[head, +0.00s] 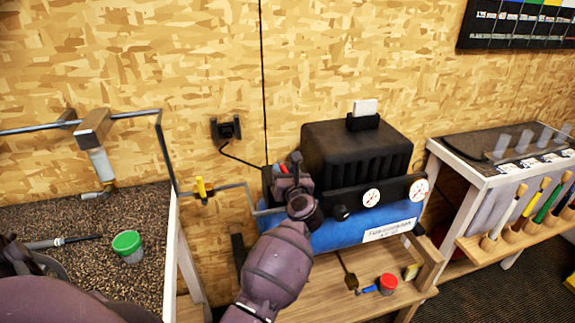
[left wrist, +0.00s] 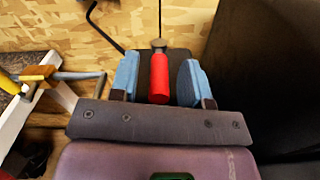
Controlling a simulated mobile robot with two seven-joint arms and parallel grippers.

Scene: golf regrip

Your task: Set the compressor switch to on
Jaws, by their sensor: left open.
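The compressor has a blue tank (head: 345,230), a black ribbed housing (head: 350,155) and two white dial gauges. My left gripper (head: 285,172) is at the compressor's left end and covers part of it in the head view. In the left wrist view a red lever (left wrist: 159,80) with a dark rounded tip stands on a black box, which I take as the compressor switch. My open left gripper (left wrist: 158,82) has its blue fingers on both sides of the lever, with gaps visible. My right gripper is not in view.
A wall outlet (head: 226,129) feeds a black cord to the compressor. A grey pipe with a yellow-handled valve (head: 203,188) runs to its left. The wooden stand (head: 330,280) carries a red-lidded jar (head: 388,284). A green-lidded jar (head: 127,245) stands on the left bench.

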